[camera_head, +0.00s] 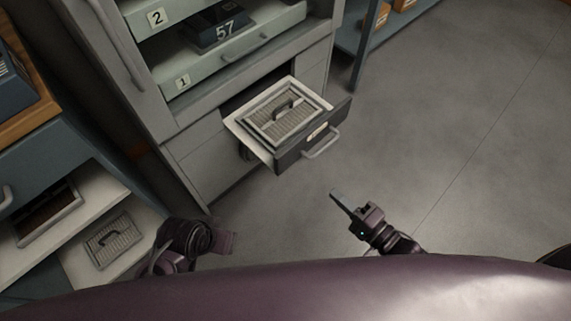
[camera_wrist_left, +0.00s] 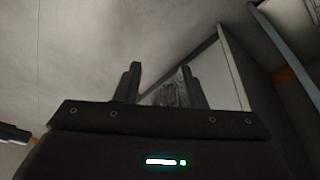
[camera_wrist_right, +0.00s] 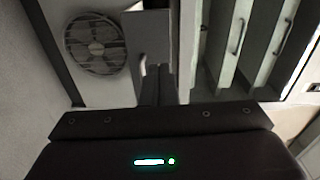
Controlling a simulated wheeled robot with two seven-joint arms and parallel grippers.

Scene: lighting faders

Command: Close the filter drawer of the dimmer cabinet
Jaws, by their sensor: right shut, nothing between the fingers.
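The filter drawer (camera_head: 292,158) of the grey dimmer cabinet (camera_head: 205,118) is pulled out at the cabinet's lower part. A grey pleated filter with a handle (camera_head: 283,112) lies in it. The drawer's dark front has a bar handle (camera_head: 322,144) and a small label. My right gripper (camera_head: 337,195) is shut and empty, below the drawer front in the head view and apart from it. In the right wrist view its fingers (camera_wrist_right: 157,85) are together, overlapping a grey panel with a handle. My left gripper (camera_wrist_left: 161,85) is open and empty; it shows at lower left in the head view (camera_head: 228,243).
Above the drawer are pale shelf modules (camera_head: 230,62) labelled 1 and 2. At left, a low shelf (camera_head: 85,250) holds another filter (camera_head: 112,241). A blue rack (camera_head: 365,40) stands at the back. The floor (camera_head: 450,110) to the right is clear. A round fan grille (camera_wrist_right: 97,45) shows in the right wrist view.

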